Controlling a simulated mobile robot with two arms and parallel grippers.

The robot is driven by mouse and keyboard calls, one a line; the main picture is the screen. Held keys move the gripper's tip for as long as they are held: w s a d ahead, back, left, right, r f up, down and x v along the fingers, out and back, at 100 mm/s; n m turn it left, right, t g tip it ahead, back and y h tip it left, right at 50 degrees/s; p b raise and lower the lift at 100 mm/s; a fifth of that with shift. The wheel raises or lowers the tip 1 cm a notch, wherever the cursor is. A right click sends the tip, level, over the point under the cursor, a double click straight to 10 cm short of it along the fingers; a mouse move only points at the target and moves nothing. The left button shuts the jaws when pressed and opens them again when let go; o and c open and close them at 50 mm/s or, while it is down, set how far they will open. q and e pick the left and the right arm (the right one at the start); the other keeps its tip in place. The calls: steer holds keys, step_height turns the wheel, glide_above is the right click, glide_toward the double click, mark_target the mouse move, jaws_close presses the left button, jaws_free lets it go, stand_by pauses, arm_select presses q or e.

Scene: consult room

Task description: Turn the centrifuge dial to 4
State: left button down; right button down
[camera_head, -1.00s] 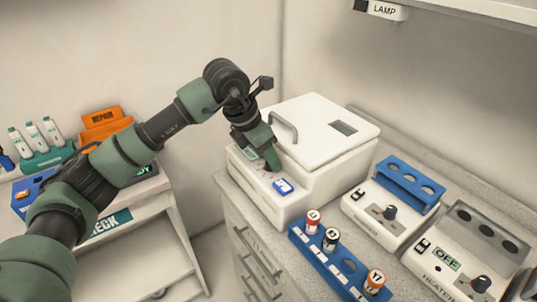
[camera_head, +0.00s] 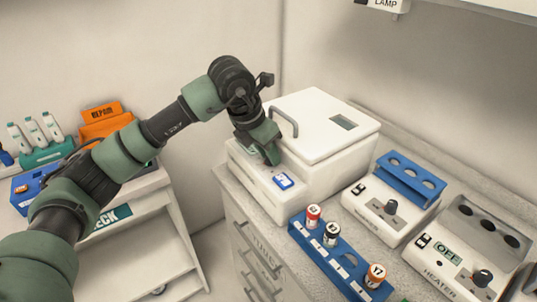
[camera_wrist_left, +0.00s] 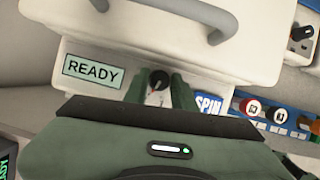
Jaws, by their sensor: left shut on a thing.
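The white centrifuge (camera_head: 315,140) stands on the counter with its lid closed. Its small dark dial (camera_wrist_left: 159,80) is on the front panel, between a READY display (camera_wrist_left: 92,71) and a blue SPIN button (camera_wrist_left: 210,103), which also shows in the head view (camera_head: 283,181). My left gripper (camera_head: 270,158) is down at the front panel, its fingers (camera_wrist_left: 158,92) shut on the dial from both sides. The dial is hidden by the gripper in the head view. The numbers around the dial are too small to read. My right gripper is not in view.
A blue rack (camera_head: 325,260) with several capped tubes stands at the counter's front edge. A device with a blue tube holder (camera_head: 410,180) and a heater reading OFF (camera_head: 447,252) stand to the right. A cart (camera_head: 150,235) is at the left.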

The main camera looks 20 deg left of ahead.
arm_select(q)
steer(key=shift+r, duration=0.1)
steer(key=c, duration=1.2)
jaws_free()
steer(key=shift+b+v, duration=0.75)
steer(key=shift+v, duration=3.15)
